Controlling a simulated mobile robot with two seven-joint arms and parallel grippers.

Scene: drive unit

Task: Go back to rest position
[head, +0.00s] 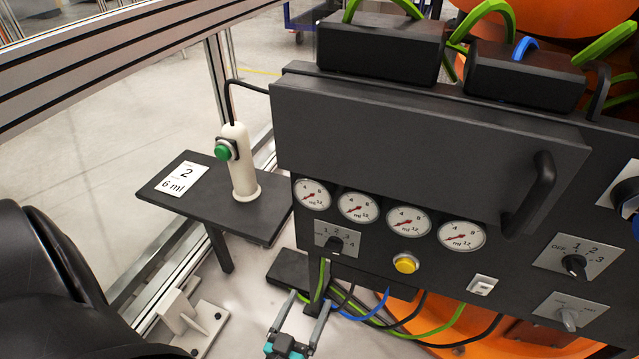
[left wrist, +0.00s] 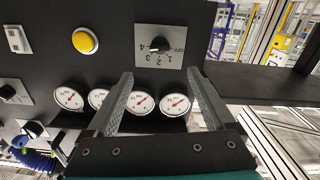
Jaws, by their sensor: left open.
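My left gripper (head: 306,303) shows at the bottom middle of the head view, below the front of the dark drive unit panel (head: 440,170). Its two grey fingers are apart with nothing held between them. In the left wrist view the open fingers (left wrist: 160,74) point at the panel, and the panel's gauges and rotary knob show between and beyond them. I cannot tell the exact gap between fingertips and panel, but no touch is visible. My right gripper is in neither view.
The panel carries several round gauges (head: 408,220), a yellow button (head: 405,263), a knob (head: 336,244) and a protruding handle (head: 541,182). A side shelf (head: 215,207) holds a white post with a green button (head: 222,152). Cables (head: 386,312) hang right of the gripper.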

